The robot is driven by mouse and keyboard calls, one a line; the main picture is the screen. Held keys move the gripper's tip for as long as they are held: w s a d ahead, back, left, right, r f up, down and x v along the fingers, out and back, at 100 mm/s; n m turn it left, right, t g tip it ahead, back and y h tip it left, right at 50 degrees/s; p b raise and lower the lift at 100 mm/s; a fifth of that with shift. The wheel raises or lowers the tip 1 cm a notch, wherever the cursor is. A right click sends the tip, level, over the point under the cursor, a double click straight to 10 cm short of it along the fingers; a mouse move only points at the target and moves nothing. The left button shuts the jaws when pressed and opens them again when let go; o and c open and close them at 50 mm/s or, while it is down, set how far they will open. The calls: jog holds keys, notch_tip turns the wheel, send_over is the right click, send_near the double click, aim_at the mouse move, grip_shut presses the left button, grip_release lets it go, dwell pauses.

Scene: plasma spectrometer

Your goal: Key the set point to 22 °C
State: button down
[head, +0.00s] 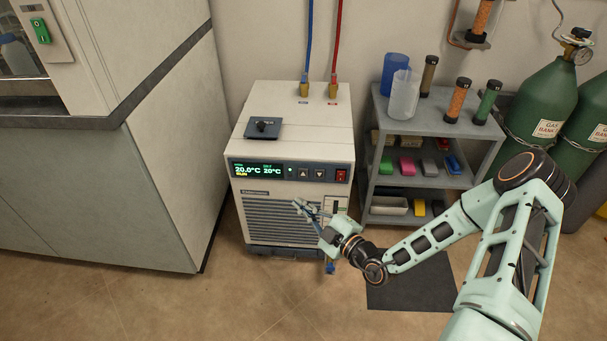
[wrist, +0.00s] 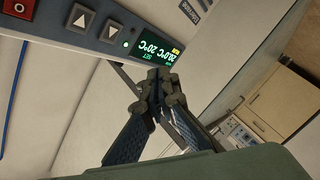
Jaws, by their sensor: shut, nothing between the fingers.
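The chiller (head: 290,135) is a white box with a dark control strip. Its green display (head: 256,169) reads 20.0 °C, with a set value of 20 °C and a yellow line below. The up button (head: 303,174) and the down button (head: 319,175) are right of the display. The wrist view shows the display (wrist: 160,45), up button (wrist: 110,30) and down button (wrist: 81,18) upside down. My gripper (head: 300,204) is shut and empty, in front of the grille below the strip. In the wrist view its fingertips (wrist: 158,88) appear beside the display, apart from the buttons.
A red switch (head: 341,176) is at the strip's right end. Blue (head: 309,40) and red (head: 337,40) hoses rise from the chiller top. A grey shelf (head: 440,125) with bottles stands right; a cabinet (head: 100,190) stands left. The floor in front is open.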

aim_at(303, 173)
jog(key=shift+w, duration=0.1)
jog(key=shift+w+d+b, duration=0.15)
jog(key=shift+w+b, duration=1.2)
jog(key=shift+w, duration=2.95)
jog(key=shift+w, duration=0.4)
jog(key=shift+w+p, duration=0.3)
jog(key=shift+w, duration=0.1)
jog(key=shift+s, duration=0.1)
jog(key=shift+s+p, duration=0.65)
jog(key=shift+s, duration=0.05)
